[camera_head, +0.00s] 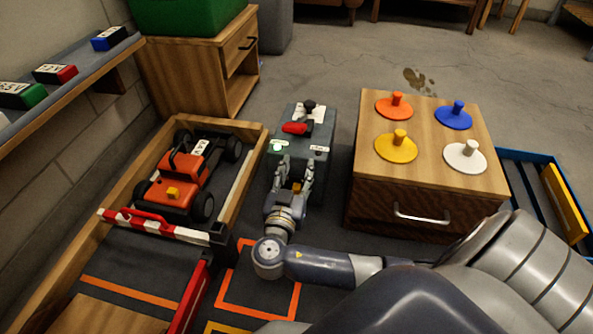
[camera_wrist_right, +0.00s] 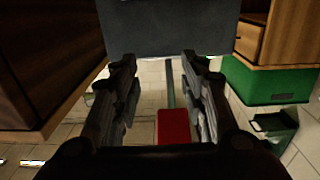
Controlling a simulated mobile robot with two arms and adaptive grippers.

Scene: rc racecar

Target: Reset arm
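My right gripper (camera_head: 294,166) is open, with its two fingers apart and nothing between the tips. It is in front of and over the near part of a grey control box (camera_head: 318,133). The box has a red lever (camera_head: 295,128), a black knob (camera_head: 309,105) on a white plate and a lit green button (camera_head: 277,147). The right wrist view shows the same open fingers (camera_wrist_right: 163,75), with a red block-like thing (camera_wrist_right: 173,127) low between them. My left gripper is in neither view.
An orange car (camera_head: 180,178) sits in a wooden-sided track left of the box, behind a red-and-white barrier (camera_head: 155,225). A wooden cabinet (camera_head: 431,182) with several colored knobbed discs stands right. A blue crate (camera_head: 541,163) is beyond it. A shelf (camera_head: 60,95) runs along the left wall.

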